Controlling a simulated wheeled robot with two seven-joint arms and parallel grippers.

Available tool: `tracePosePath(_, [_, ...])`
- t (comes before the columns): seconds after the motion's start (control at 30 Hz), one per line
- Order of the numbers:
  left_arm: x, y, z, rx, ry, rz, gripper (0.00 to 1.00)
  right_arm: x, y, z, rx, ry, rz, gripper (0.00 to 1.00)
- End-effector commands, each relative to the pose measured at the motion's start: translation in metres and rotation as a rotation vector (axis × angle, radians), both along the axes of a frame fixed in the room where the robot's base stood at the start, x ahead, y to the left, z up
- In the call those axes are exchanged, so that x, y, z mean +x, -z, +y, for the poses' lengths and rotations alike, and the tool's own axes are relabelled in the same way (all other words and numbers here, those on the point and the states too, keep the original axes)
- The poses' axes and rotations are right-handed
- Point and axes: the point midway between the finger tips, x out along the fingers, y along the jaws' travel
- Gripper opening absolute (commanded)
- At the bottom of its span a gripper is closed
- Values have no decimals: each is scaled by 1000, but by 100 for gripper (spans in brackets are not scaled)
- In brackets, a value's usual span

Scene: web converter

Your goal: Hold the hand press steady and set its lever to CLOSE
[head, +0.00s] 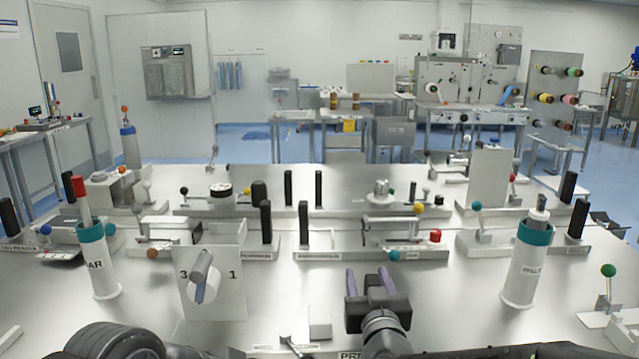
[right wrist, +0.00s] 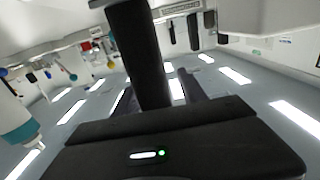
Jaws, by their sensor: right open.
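A low plate with a partly hidden label starting "PRE" (head: 350,355) lies at the bottom edge of the head view; it may belong to the hand press. A small lever with a dark knob (head: 290,341) and a pale block (head: 320,329) are beside it. No CLOSE mark is readable. My right gripper (head: 368,279) is open and empty, its purple fingers pointing away over the bench, right of the block.
A white panel marked 3 and 1 (head: 229,295) with a knob stands left of the gripper. White cylinders with teal bands stand left (head: 103,270) and right (head: 523,275). Several lever fixtures line the bench behind. Bare bench (head: 450,310) lies right of the gripper.

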Motion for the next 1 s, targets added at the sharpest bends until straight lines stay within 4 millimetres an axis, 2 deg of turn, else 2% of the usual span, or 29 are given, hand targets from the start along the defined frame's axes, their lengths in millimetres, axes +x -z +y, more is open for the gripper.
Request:
tracePosePath(0.17, [0,0,0,0,0,0,0,-16,-1,0,0,-1,-1,49])
tracePosePath(0.5, [0,0,0,0,0,0,0,-67,0,-3,0,-1,1,49])
tracePosePath(0.63, [0,0,0,0,0,0,0,-74,1,-3,0,-1,1,49])
tracePosePath(1.0, [0,0,0,0,0,0,0,-74,1,-3,0,0,2,49])
